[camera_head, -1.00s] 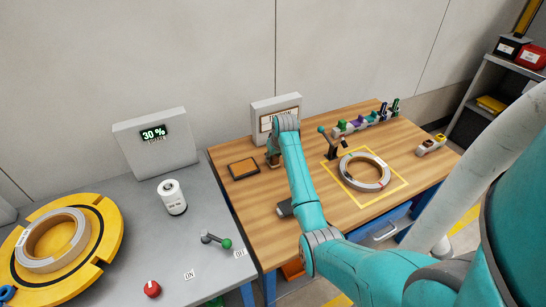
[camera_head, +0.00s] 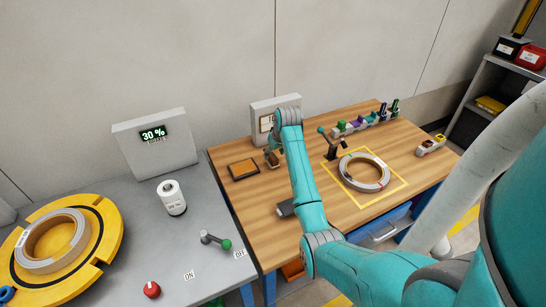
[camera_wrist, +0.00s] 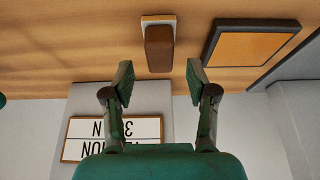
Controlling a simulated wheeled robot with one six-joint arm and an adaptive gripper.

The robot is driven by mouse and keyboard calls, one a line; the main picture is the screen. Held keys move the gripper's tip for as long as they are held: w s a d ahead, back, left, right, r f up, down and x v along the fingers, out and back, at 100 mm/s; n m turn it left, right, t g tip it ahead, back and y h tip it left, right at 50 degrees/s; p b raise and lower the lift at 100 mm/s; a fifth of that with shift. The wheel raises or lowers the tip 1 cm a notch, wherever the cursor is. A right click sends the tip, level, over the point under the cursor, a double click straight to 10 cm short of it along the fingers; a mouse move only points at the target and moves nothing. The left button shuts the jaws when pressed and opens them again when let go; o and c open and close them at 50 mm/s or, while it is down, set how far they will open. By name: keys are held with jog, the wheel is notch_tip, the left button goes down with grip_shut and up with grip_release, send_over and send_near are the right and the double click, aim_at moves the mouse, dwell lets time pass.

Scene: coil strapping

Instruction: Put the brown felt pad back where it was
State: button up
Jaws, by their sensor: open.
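The brown felt pad (camera_wrist: 159,46) is a small upright-looking brown block with a pale layer along one side, at the wooden table's surface. In the wrist view it lies just beyond and between my fingertips. The same brown piece shows small in the head view (camera_head: 272,159), beside my arm's end. My gripper (camera_wrist: 160,80) is open, with a finger on each side and nothing between them. It looks apart from the pad. In the head view my arm hides most of the gripper.
A dark-framed tray (camera_head: 231,166) with an orange-brown inside lies left of the pad. A sign panel (camera_head: 262,112) stands behind. A grey coil (camera_head: 345,173) lies in a yellow square to the right, near a dark stand (camera_head: 332,151). Bare wood surrounds the pad.

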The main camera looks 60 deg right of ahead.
jog(key=v, duration=0.8)
dwell(0.4)
